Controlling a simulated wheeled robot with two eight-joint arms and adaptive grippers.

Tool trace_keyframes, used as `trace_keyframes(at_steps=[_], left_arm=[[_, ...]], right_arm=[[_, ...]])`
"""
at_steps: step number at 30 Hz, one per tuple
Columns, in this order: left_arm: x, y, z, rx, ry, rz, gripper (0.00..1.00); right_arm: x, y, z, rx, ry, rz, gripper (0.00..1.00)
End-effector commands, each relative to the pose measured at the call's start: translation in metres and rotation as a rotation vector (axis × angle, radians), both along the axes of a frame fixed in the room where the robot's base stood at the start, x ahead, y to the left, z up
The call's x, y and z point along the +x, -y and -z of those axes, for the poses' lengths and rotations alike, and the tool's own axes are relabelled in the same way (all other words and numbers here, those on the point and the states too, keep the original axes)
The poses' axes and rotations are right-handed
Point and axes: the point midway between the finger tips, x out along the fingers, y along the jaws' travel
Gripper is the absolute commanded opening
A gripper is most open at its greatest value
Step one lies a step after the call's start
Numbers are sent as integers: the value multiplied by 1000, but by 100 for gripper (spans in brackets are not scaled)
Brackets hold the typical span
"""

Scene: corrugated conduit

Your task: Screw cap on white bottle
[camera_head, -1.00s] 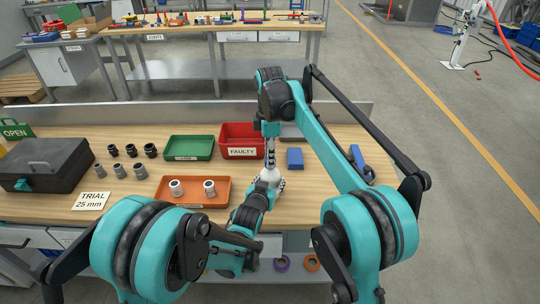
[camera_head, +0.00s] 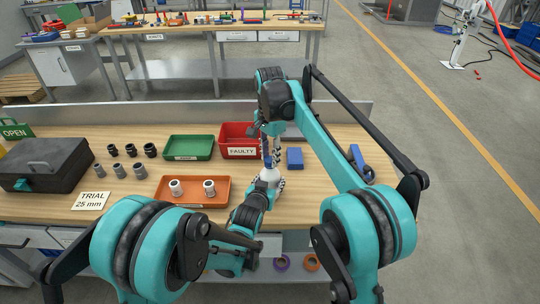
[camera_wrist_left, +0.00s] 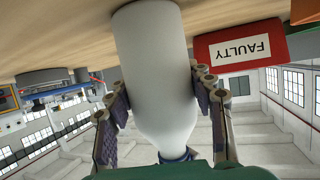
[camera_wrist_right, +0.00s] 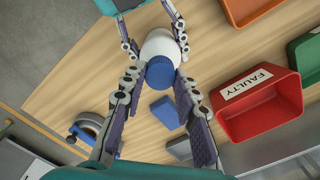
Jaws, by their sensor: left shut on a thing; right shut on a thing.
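A white bottle (camera_head: 269,176) shows near the table's front edge, with a blue cap (camera_wrist_right: 161,73) at its neck. My left gripper (camera_wrist_left: 157,88) is shut around the bottle's body, one finger on each side, in the left wrist view. My right gripper (camera_head: 269,156) points down from above the bottle. In the right wrist view its fingers lie on either side of the cap, and it is shut on the cap. The cap also shows at the neck in the left wrist view (camera_wrist_left: 180,156). How far the cap sits on the thread cannot be told.
A red bin marked FAULTY (camera_head: 231,131) and a green tray (camera_head: 190,148) stand behind. An orange tray (camera_head: 188,201) with two white fittings is left of the bottle. A blue block (camera_head: 295,158) lies to the right. Several dark and grey fittings and a grey toolbox (camera_head: 48,160) are farther left.

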Motion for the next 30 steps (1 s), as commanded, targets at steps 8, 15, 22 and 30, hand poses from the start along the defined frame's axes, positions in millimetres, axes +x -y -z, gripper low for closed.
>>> trace_keyframes(at_steps=[8,15,22,30], left_arm=[[0,0,1,1,-2,0,0],[0,0,1,1,-2,0,0],[0,0,1,1,-2,0,0],[0,0,1,1,-2,0,0]], right_arm=[[-1,1,0,-1,0,703,21],[-1,0,1,0,0,1294,21],[-1,0,1,-1,-1,1608,21],[-1,0,1,0,-1,1638,21]])
